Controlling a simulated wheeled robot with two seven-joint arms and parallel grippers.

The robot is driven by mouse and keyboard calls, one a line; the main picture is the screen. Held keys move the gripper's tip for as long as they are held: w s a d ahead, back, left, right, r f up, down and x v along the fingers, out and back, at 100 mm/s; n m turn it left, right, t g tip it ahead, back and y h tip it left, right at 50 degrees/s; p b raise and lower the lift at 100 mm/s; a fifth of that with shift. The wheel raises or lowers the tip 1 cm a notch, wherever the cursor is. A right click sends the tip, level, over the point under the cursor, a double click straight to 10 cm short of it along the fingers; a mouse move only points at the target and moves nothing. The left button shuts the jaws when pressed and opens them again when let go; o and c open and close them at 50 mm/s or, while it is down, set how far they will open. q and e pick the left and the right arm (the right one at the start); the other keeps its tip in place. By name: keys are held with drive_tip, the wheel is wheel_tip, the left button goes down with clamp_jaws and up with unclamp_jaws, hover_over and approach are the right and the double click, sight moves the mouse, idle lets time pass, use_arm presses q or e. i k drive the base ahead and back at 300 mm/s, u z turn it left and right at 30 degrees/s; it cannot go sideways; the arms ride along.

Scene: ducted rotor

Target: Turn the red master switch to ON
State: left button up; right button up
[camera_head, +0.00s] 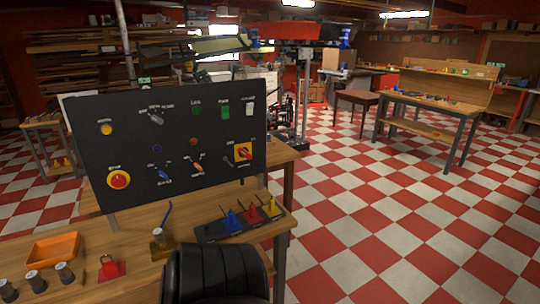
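The red master switch (243,152) is a red rotary handle on a yellow square plate, at the right side of the black control panel (130,135). Small white lettering surrounds it, too small to read with certainty. The handle looks slanted, but I cannot tell for sure which mark it points to. Nothing covers the switch. Neither of my grippers can be made out in the head view. A black rounded, ribbed shape fills the bottom middle of the picture, in front of the bench.
The panel also carries a red push button (119,180), a blue knob (163,174), an orange knob (198,167) and several lamps. On the wooden bench (150,272) lie an orange tray (53,249), a red padlock-like piece (111,269) and a dark rack (212,232) with coloured pieces. Checkered floor at right is free.

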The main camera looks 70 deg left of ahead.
sight(243, 151)
drive_tip(key=u, duration=0.25)
drive_tip(key=i, duration=0.75)
drive_tip(key=u, duration=1.25)
drive_tip(key=i, duration=0.6)
drive_tip(key=u, duration=0.6)
